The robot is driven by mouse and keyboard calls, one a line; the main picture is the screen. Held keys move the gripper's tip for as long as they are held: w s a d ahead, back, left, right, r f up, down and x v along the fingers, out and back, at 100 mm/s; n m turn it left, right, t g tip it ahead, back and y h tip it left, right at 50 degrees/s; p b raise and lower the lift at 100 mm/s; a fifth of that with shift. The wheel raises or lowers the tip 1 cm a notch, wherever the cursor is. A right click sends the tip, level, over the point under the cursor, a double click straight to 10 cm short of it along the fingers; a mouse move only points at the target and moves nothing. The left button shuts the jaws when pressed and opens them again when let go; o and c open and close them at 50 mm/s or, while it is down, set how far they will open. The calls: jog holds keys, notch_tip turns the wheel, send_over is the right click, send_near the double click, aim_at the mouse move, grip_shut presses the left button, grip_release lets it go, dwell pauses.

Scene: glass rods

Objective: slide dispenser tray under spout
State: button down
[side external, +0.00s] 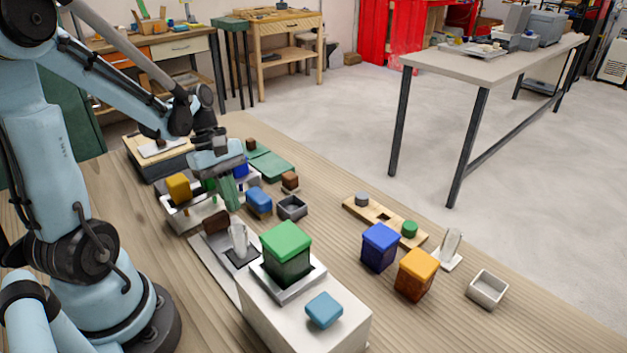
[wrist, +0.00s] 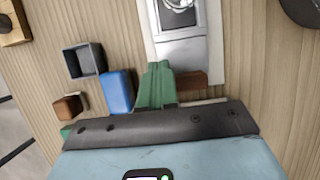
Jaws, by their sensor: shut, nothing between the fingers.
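My gripper (side external: 229,193) has green fingers and is shut and empty. In the wrist view its fingers (wrist: 157,85) are beside a brown block (wrist: 191,82), at its left; whether they touch I cannot tell. The block (side external: 216,222) is at the near end of a pale grey track (side external: 215,264). What seems to be the dispenser tray, a silver-grey flat piece (wrist: 181,54), lies on the track past the block. A dark square with a whitish upright piece (side external: 238,236) stands farther along, towards a white dispenser stand (side external: 300,318). I cannot make out the spout clearly.
A blue block (side external: 259,200) and an open grey box (side external: 292,208) are close to the gripper. A white rack with a yellow block (side external: 178,187) is behind it. A green-lidded container (side external: 287,250) tops the stand. Blue (side external: 380,246) and orange (side external: 416,273) containers stand right.

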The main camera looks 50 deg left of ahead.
jog(key=shift+x, duration=2.4)
jog(key=d, duration=1.2)
jog(key=shift+a, duration=0.1)
